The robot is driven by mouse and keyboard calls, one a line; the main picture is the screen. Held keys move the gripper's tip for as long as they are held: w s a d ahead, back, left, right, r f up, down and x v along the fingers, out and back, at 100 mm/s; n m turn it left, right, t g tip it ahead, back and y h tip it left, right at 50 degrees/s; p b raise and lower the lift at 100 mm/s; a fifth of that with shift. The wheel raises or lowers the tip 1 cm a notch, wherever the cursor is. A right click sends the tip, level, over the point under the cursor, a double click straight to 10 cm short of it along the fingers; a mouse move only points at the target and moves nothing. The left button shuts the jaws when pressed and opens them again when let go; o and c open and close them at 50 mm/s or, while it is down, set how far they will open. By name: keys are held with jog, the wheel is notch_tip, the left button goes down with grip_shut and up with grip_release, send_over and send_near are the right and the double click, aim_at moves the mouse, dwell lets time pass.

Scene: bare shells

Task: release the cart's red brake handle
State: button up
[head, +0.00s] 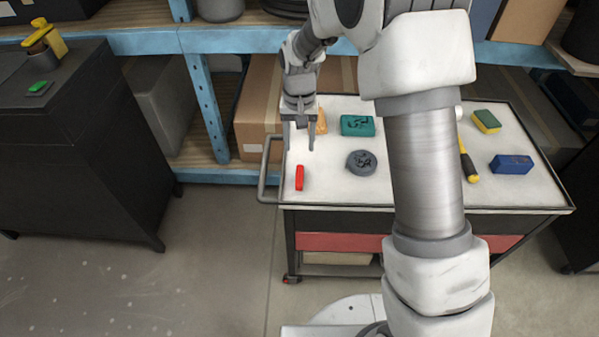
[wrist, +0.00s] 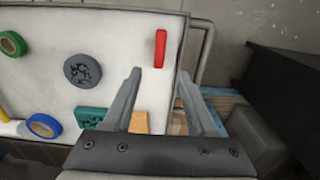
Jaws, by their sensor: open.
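The cart (head: 322,190) has a pale top and a grey push bar (head: 265,174) at its left end. The red brake handle (head: 299,177) is a small red bar at the top's left end, near the push bar. It also shows in the wrist view (wrist: 160,48), just beyond my fingertips. My gripper (head: 300,145) is open and empty above the cart top. How the handle is fixed to the cart cannot be told.
A grey round part (head: 362,162), a teal block (head: 357,125), an orange piece (head: 321,122), a yellow-handled tool (head: 467,162) and a blue block (head: 511,164) lie on the cart. A blue-framed shelf (head: 207,108) stands behind. A dark cabinet (head: 80,150) stands left.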

aim_at(299, 174)
notch_tip(299, 174, down, 12)
jog(key=shift+f+b, duration=0.1)
jog(key=shift+b, duration=0.55)
grip_shut()
